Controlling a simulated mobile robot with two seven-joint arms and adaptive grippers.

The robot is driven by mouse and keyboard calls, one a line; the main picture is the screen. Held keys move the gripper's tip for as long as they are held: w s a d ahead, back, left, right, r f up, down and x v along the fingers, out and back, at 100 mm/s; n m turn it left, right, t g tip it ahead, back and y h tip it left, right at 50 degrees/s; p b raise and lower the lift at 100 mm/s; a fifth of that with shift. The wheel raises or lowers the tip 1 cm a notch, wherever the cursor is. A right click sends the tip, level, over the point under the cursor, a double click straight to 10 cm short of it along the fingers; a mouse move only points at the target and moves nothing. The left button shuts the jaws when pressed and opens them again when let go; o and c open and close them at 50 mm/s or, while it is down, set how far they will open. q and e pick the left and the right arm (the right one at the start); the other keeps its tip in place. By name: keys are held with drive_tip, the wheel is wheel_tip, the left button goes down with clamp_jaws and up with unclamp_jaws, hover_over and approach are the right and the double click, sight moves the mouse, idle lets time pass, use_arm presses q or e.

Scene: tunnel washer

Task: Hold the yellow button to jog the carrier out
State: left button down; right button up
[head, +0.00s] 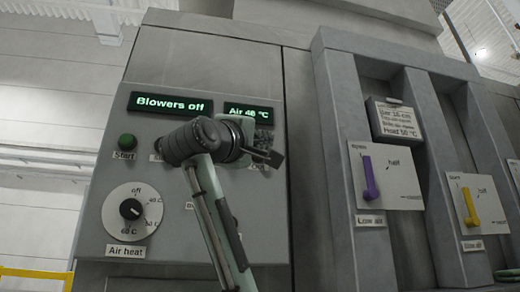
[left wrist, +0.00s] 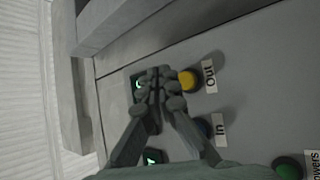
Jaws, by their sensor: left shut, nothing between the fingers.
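The yellow button (left wrist: 188,80) is on the grey panel in the left wrist view, next to the label "Out" (left wrist: 209,76). My left gripper (left wrist: 160,86) is shut and empty, with its fingertips just left of the yellow button in that view. I cannot tell whether they touch the panel or the button. In the head view the left gripper (head: 266,155) is in front of the panel's upper right, and it and the arm hide the yellow button. The carrier is not in view. My right gripper is not in view.
The panel also has a green Start button (head: 127,142), an air heat dial (head: 131,209) and a "Blowers off" display (head: 170,103). Purple (head: 369,178) and yellow (head: 470,207) levers stand right.

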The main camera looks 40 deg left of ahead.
use_arm(q)
drive_tip(key=shift+w+a, duration=0.95)
drive_tip(key=shift+a, duration=0.15)
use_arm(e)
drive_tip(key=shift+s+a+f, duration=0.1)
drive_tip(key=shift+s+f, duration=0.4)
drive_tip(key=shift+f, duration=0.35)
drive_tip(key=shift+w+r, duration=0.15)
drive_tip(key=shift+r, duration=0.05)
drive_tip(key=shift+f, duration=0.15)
use_arm(q)
drive_tip(key=shift+w+a, duration=0.3)
drive_tip(key=shift+a, duration=0.05)
